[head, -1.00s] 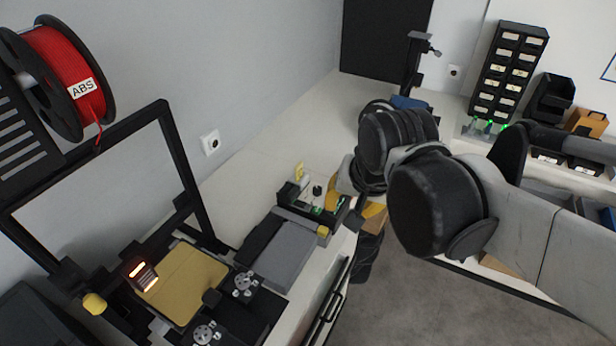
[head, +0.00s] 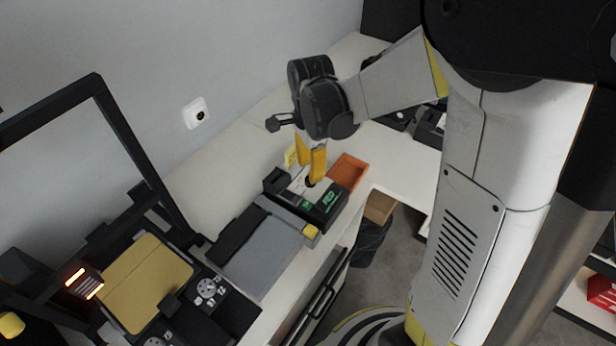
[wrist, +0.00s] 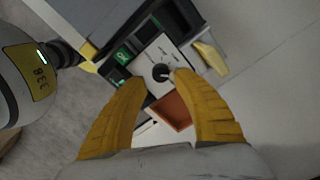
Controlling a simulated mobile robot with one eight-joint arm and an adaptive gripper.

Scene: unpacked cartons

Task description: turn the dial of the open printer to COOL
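The open-frame printer has a black frame (head: 150,130), a gold bed (head: 145,280) and a dial (head: 207,287) at its front right in the head view; a second dial is partly cut off below. Beyond it is a small black box (head: 331,205) with green labels. In the wrist view, its white panel (wrist: 178,55) carries a black knob (wrist: 160,71) with lettering around it, too small to read. My gripper (head: 311,178) points down over this panel. In the wrist view its yellow fingers (wrist: 160,82) are apart, with the knob just ahead between them; contact is not clear.
A grey flat-topped unit (head: 265,250) lies between printer and box. An orange tray (head: 349,171) sits just beyond the box. A wall socket (head: 197,113) is on the wall behind. The front worktop edge drops to the floor (head: 405,255).

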